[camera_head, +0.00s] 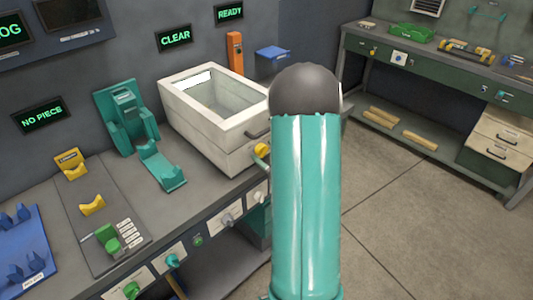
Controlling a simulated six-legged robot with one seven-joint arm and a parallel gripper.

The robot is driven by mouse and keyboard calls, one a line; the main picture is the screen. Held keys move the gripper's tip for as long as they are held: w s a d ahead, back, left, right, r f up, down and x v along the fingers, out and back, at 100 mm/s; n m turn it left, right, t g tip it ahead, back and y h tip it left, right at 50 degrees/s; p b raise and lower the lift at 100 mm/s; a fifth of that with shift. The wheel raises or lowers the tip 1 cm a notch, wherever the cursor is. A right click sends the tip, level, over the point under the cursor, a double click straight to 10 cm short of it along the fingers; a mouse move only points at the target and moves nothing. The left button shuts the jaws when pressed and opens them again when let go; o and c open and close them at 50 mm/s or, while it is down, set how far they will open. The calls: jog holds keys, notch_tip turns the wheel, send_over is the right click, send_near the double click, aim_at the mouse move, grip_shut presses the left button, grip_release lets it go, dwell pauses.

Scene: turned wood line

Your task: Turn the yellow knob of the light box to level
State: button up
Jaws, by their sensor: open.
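The light box (236,134) looks to be the large off-white box with an open or glazed top on the left bench. A dark handle (258,133) sits on its front face. A yellow knob (261,150) shows low at its right end, just left of my arm. The knob is small here and partly beside the arm's edge, so I cannot tell its angle. My teal arm with its dark grey rounded joint fills the middle of the view. My gripper is not in view; whatever lies behind the arm is hidden.
A teal stand (126,115) and a grey plate (74,222) with yellow and green fixtures stand left of the box. A blue tray (30,235) is at far left. Knobs line the bench front. Open floor (400,200) lies right, before a second bench (440,62).

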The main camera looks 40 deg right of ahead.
jog(key=c, duration=1)
jog(key=shift+n, duration=0.7)
jog(key=shift+a+n, duration=0.1)
jog(key=shift+n, duration=1.6)
jog(key=shift+f+n, duration=0.1)
jog(key=shift+n, duration=2.5)
